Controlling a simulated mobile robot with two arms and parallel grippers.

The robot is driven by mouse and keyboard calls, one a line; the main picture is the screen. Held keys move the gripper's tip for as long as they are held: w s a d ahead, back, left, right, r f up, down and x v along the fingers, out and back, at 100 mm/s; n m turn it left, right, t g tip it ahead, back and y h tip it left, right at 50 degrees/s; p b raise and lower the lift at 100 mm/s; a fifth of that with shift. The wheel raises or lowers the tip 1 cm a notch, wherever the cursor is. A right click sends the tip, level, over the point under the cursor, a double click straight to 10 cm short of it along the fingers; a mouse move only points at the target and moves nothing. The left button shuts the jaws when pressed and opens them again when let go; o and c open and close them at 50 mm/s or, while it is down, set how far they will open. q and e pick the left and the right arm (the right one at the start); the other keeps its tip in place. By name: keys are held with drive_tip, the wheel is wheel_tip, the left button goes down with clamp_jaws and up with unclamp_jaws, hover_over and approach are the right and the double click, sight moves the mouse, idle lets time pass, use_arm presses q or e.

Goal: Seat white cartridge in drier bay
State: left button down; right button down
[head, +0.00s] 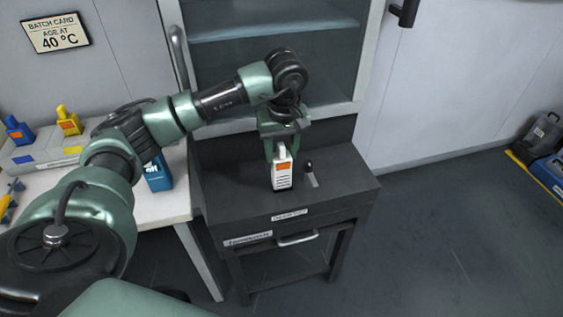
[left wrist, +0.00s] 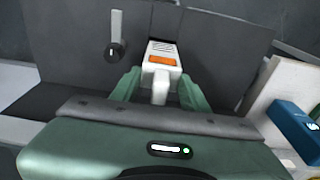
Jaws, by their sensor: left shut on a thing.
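The white cartridge (head: 282,176) has an orange label and dark printed lines. It is upright at the dark drier cabinet's top (head: 229,189). My left gripper (head: 281,151) is shut on its upper part from above. In the left wrist view, the cartridge (left wrist: 164,49) shows between the green fingers of my left gripper (left wrist: 158,88). Its lower end meets dark panels there; I cannot tell whether it is down in a bay or just above it. A small black-knobbed lever (head: 310,172) stands just right of the cartridge. My right gripper is out of view.
A blue container (head: 157,174) stands on the white table (head: 170,207) left of the cabinet. A rack (head: 42,158) with blue and yellow cartridges is farther left. A glass-fronted cabinet (head: 275,60) rises behind. The floor at right is mostly clear.

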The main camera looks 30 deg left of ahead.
sight(282, 164)
use_arm(q)
wheel_tip(282, 164, down, 4)
drive_tip(key=shift+f+p, duration=0.25)
drive_tip(key=shift+p, duration=0.05)
drive_tip(key=shift+f+b, duration=0.6)
drive_tip(key=shift+b, duration=0.05)
drive_tip(key=c, duration=0.7)
unclamp_jaws()
drive_tip(key=shift+r+p, duration=0.5)
drive_tip(key=r, duration=0.4)
drive_tip(key=r+b, duration=0.1)
drive_tip(key=r, duration=0.3)
drive_tip(key=s+d+r, duration=0.1)
drive_tip(key=r, duration=0.3)
drive_tip(key=shift+d+r, duration=0.1)
